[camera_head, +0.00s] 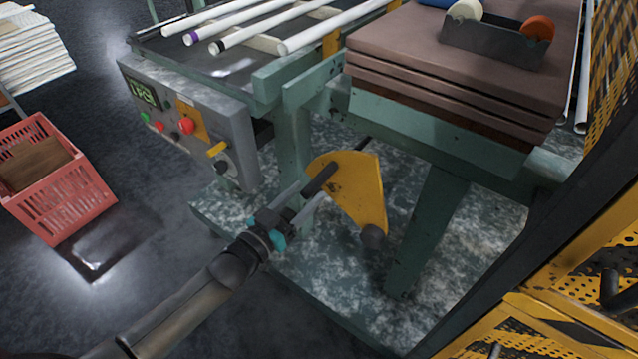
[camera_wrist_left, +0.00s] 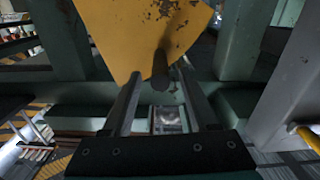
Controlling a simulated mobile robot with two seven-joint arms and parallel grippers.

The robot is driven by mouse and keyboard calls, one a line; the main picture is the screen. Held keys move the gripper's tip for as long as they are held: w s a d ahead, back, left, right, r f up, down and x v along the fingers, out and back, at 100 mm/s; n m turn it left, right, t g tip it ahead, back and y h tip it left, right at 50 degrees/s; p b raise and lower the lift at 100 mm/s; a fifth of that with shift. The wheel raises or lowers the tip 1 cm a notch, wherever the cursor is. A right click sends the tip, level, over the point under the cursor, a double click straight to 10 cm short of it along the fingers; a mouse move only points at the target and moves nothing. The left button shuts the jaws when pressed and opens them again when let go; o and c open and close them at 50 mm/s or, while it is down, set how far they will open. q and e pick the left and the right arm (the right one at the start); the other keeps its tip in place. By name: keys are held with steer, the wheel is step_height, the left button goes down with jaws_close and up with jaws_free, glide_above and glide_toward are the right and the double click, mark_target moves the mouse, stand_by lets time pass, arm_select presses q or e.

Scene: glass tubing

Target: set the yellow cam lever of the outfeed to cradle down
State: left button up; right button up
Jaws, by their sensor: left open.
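The yellow cam lever (camera_head: 362,188) is a worn yellow plate under the machine frame in the head view. A dark round knob (camera_head: 373,237) is at its lower end, and a dark cylindrical grip (camera_head: 321,179) sticks out from its upper left. My left gripper (camera_head: 309,198) is open at the grip. In the left wrist view, the yellow plate (camera_wrist_left: 135,32) fills the top, and the dark grip (camera_wrist_left: 160,70) appears between the two fingers (camera_wrist_left: 160,92). I cannot tell whether either finger touches it. My right gripper is not in view.
A yellow perforated guard (camera_head: 575,285) is at right. A red crate (camera_head: 70,205) is on the floor.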

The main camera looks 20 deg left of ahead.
mark_target(319, 181)
arm_select(q)
steer(key=b+x, duration=0.1)
steer(key=x, duration=0.2)
steer(key=shift+w+d, duration=0.1)
steer(key=shift+w, duration=0.2)
steer(key=shift+x, duration=1)
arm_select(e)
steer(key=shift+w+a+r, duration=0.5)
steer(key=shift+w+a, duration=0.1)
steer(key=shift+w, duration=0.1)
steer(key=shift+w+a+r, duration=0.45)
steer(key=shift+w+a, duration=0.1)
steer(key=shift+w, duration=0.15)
arm_select(q)
jaws_close()
